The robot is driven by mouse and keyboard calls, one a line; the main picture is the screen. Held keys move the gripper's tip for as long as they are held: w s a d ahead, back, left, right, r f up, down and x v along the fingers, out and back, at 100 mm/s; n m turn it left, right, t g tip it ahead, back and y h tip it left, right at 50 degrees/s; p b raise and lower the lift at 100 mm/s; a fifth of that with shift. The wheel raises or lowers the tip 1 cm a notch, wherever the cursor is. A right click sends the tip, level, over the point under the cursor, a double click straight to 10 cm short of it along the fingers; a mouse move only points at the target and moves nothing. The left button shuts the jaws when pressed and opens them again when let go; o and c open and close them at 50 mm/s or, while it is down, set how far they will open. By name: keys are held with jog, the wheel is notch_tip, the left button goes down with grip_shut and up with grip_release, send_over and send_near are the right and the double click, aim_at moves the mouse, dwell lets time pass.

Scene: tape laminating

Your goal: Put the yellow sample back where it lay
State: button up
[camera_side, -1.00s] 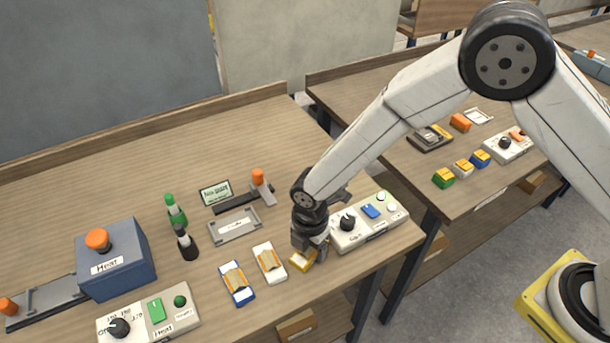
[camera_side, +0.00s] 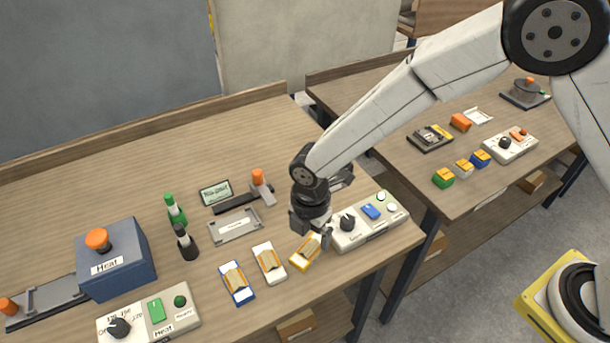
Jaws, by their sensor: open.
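The yellow sample (camera_side: 304,254) lies flat on the table, at the right end of a row with the white sample (camera_side: 269,263) and the blue sample (camera_side: 237,283). My gripper (camera_side: 313,230) is open and sits just above and behind the yellow sample, pointing down. The fingers partly overlap the sample's far end in the picture. The yellow sample appears free of the fingers, though the exact gap cannot be told from this view.
A control box (camera_side: 369,222) with a black knob stands close to the right of my gripper. A blue heater box (camera_side: 116,262) is farther left. The table's front edge is near.

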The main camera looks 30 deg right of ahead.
aim_at(313, 244)
notch_tip(313, 244, up, 7)
dwell(0.4)
jog(key=shift+d, duration=0.15)
dwell(0.4)
jog(key=s+d+r+m+t, duration=0.1)
jog(key=s+d+m, duration=0.4)
jog(key=d+m, duration=0.6)
jog(key=s+d+r+m+t, duration=0.1)
jog(key=s+d+m, duration=0.4)
jog(key=d+m, duration=0.6)
jog(key=d+r, duration=0.1)
jog(key=d, duration=0.2)
jog(key=shift+r+t, duration=0.15)
jog(key=shift+t, duration=0.15)
